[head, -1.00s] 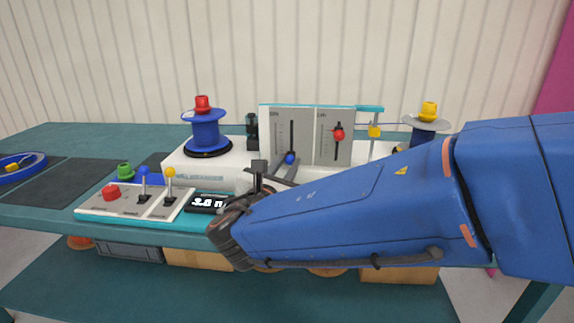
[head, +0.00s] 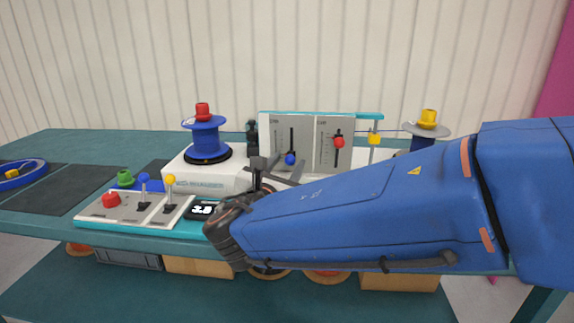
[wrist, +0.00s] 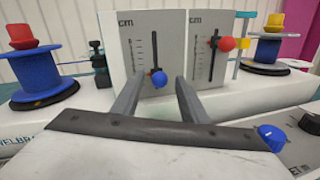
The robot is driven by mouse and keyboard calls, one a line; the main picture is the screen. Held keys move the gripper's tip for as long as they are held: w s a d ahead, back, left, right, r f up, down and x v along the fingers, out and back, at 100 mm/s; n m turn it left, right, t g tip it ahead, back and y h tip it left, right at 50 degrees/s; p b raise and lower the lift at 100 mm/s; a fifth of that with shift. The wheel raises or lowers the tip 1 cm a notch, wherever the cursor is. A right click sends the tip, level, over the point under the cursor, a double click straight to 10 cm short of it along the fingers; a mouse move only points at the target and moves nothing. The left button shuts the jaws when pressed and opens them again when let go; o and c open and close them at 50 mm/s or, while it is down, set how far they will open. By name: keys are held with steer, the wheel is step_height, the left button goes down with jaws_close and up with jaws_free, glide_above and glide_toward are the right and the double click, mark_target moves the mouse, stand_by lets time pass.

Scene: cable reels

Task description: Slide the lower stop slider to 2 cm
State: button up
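An upright grey panel (head: 276,128) carries two vertical sliders with cm scales. The left slider's blue knob (head: 290,160) sits low in its slot, lower than the right slider's red knob (head: 339,142). In the wrist view the blue knob (wrist: 158,78) is near the lower end of its scale; the numbers are too small to read. My gripper (wrist: 157,84) is open, its two dark fingers apart, with the blue knob seen between and just beyond the tips. No finger visibly touches it. The red knob (wrist: 226,44) is to the right.
A blue reel (head: 206,138) stands left of the panel, and another reel with a yellow top (head: 427,128) stands right. A control box (head: 130,207) with levers and a red button sits at the front left, beside a small display (head: 202,210). My arm covers the right front.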

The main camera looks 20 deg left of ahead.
steer(key=s, duration=1.7)
steer(key=shift+s+d, duration=0.15)
steer(key=shift+d, duration=0.2)
steer(key=shift+a, duration=0.1)
